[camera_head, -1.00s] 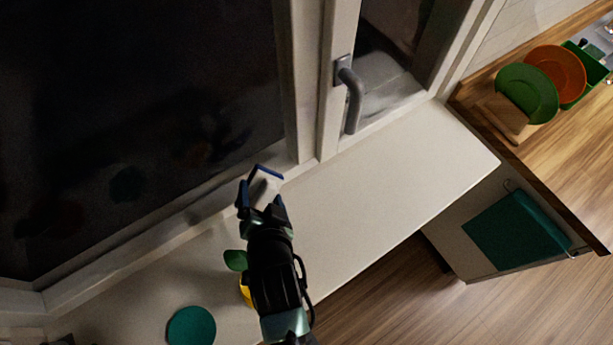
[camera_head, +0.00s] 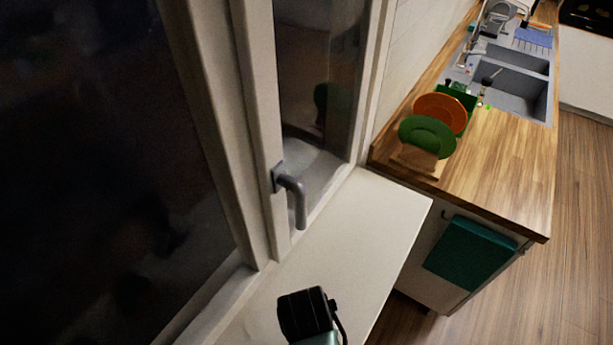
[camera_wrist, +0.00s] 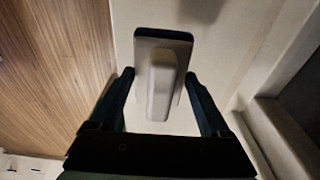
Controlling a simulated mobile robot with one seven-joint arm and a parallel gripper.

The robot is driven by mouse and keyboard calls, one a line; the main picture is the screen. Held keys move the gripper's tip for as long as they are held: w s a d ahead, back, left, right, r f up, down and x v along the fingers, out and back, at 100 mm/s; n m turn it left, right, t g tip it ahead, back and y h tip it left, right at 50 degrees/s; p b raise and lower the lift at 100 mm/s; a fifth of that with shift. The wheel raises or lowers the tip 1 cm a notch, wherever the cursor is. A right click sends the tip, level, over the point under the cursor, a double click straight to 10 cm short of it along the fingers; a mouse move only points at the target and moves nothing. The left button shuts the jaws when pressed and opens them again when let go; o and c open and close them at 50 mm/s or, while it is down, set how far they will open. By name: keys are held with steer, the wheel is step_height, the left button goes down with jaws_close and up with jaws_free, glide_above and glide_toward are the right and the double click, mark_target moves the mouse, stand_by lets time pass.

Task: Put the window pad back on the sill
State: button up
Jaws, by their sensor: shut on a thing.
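The window pad (camera_wrist: 172,85), with a pale grip and a dark blue edge, is between the two fingers of my gripper (camera_wrist: 158,78) in the wrist view. My gripper is shut on it. The pad is over the white window sill (camera_wrist: 215,45); I cannot tell whether it touches the sill. The sill also shows in the head view (camera_head: 365,220), running along the window. In the head view only my dark wrist shows at the bottom edge; the fingers and pad are hidden.
The window handle (camera_head: 292,195) juts out above the sill. A wooden counter (camera_head: 500,150) adjoins the sill's far end, with a green plate (camera_head: 427,135) and an orange plate (camera_head: 441,112) in a rack. A teal towel (camera_head: 470,252) hangs below. The sill's far part is clear.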

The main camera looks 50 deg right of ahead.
step_height(320, 180, down, 8)
steer(key=shift+f+p, duration=0.1)
steer(key=shift+p, duration=0.35)
steer(key=o, duration=1)
steer(key=r, duration=0.4)
steer(key=a+r, duration=0.1)
steer(key=r, duration=0.3)
steer(key=r+b, duration=0.1)
steer(key=r, duration=0.3)
steer(key=shift+s+a, duration=0.1)
steer(key=shift+a, duration=0.15)
